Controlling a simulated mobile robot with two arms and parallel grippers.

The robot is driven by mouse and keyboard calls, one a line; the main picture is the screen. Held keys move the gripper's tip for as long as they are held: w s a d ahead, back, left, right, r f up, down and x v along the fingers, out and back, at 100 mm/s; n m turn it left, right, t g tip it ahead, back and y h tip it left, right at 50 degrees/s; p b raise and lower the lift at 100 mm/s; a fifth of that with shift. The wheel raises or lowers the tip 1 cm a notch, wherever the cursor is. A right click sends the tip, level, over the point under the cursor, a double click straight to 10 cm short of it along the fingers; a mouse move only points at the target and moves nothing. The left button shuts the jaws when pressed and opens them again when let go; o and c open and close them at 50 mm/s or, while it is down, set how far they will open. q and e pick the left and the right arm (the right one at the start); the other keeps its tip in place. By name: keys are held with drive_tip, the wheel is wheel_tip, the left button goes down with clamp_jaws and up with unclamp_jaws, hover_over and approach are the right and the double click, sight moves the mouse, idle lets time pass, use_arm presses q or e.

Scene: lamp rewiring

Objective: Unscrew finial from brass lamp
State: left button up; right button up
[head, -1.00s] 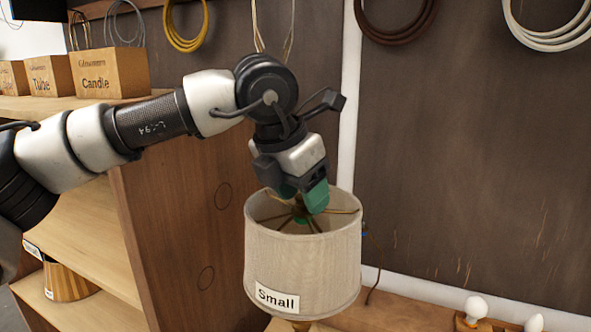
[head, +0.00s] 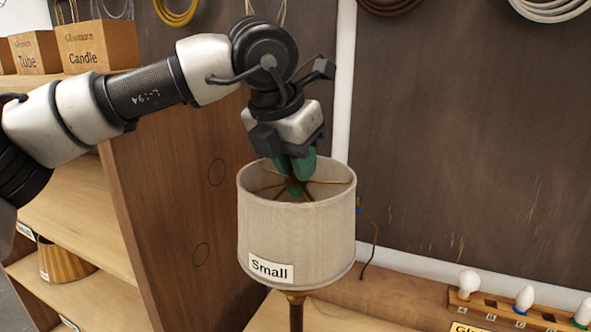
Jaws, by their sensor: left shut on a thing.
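The brass lamp (head: 296,314) stands upright below a beige fabric shade (head: 310,236) labelled "Small". Thin brass spokes (head: 325,182) cross the open top of the shade and meet at its middle. My left gripper (head: 294,178) points down over the shade's opening, its green fingertips at or just above the spokes' centre. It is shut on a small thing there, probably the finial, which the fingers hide. A small green spot shows just under the fingertips. My right gripper is out of view.
A wooden shelf unit (head: 175,190) stands close on the left, with paper bags marked "Tube" and "Candle" (head: 95,45) on top. A bulb rack (head: 500,310) is at the lower right. Coiled cords hang on the dark back wall (head: 470,130).

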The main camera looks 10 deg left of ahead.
use_arm(q)
drive_tip(key=n+b, duration=0.1)
drive_tip(key=n+y+b, duration=0.1)
drive_tip(key=n, duration=0.1)
drive_tip(key=n+b, duration=0.1)
drive_tip(key=shift+d+f+n+t+y, duration=0.15)
drive_tip(key=shift+f+n+t+y, duration=0.1)
drive_tip(key=shift+n+t+y, duration=0.05)
drive_tip(key=shift+r+n+y, duration=0.2)
drive_tip(key=shift+n+y, duration=0.1)
drive_tip(key=shift+n, duration=0.5)
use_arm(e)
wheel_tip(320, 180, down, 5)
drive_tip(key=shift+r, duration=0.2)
use_arm(q)
drive_tip(key=shift+b, duration=0.3)
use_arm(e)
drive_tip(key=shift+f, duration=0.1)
